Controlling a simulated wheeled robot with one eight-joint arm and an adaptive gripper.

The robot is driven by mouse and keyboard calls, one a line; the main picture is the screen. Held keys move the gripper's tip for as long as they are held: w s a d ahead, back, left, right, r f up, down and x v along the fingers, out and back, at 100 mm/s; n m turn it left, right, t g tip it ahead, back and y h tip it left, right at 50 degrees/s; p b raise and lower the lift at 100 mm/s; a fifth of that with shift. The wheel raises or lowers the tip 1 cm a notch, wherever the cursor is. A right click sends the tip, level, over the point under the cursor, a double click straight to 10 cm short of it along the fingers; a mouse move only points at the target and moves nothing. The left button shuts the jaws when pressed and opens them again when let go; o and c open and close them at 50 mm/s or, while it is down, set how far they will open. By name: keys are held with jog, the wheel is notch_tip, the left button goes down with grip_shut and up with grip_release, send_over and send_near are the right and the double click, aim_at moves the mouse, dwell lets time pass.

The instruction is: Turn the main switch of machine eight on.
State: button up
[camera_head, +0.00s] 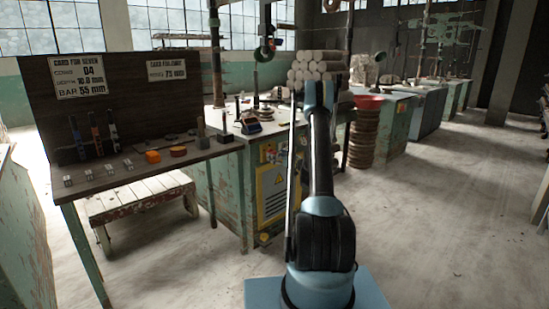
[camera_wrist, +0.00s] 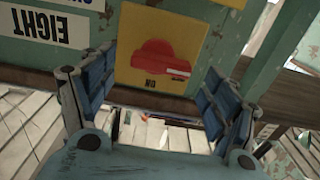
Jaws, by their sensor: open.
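In the wrist view, a red rotary switch (camera_wrist: 155,56) sits on a yellow plate (camera_wrist: 130,78). Its handle, with a pale mark, points to the right in the picture. The word "ON", upside down, stands below the knob. A white label (camera_wrist: 52,27) reading "EIGHT", upside down, is on the green panel to the left. My gripper (camera_wrist: 158,72) is open, its blue-padded fingers on either side of the view of the switch, with nothing between them. In the head view my gripper (camera_head: 319,95) is mostly hidden by my arm, and I cannot make out the switch of machine eight.
A dark workbench (camera_head: 110,182) with tools stands at the left, beside a green machine (camera_head: 218,195) with a yellow panel. Stacked clay rolls (camera_head: 316,66) and a brown stack (camera_head: 362,145) are behind my arm. The floor at right is clear.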

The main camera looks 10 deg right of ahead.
jog(key=shift+x, duration=1.25)
